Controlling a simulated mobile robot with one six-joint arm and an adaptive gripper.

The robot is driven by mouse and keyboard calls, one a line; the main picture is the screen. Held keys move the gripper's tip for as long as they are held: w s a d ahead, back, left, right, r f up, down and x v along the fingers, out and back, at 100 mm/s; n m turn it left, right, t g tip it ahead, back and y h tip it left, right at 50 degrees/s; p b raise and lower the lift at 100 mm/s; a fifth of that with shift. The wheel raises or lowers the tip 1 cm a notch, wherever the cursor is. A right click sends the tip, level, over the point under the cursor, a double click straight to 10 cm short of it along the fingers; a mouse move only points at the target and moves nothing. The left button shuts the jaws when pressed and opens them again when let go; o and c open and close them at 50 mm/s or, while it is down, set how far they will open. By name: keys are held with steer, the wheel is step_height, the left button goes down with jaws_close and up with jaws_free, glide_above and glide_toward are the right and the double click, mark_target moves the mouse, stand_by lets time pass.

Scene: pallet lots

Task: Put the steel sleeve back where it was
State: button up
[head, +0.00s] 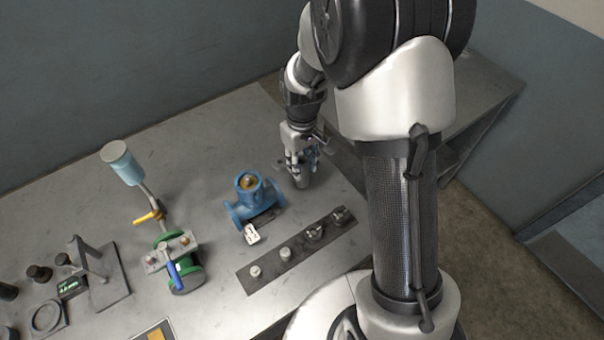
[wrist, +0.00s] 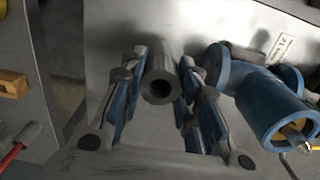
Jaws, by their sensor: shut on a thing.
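The steel sleeve (wrist: 161,80) is a grey hollow cylinder, seen end-on in the wrist view between the two fingers. My gripper (wrist: 160,92) is shut on it. In the head view my gripper (head: 303,168) points down near the right end of the bench, to the right of the blue valve body. The sleeve (head: 301,181) shows below the fingers there; I cannot tell whether it touches the bench top.
A blue valve body (head: 254,200) stands left of my gripper, with a white tag (head: 252,234) in front. A dark strip (head: 270,272) holding several small fittings lies nearer. A green-and-blue valve assembly (head: 184,270) stands further left. Bare bench (head: 225,120) lies behind.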

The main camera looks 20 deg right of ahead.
steer(key=shift+f+b, duration=0.55)
steer(key=shift+f, duration=1.55)
steer(key=shift+f, duration=0.15)
steer(key=o, duration=1.2)
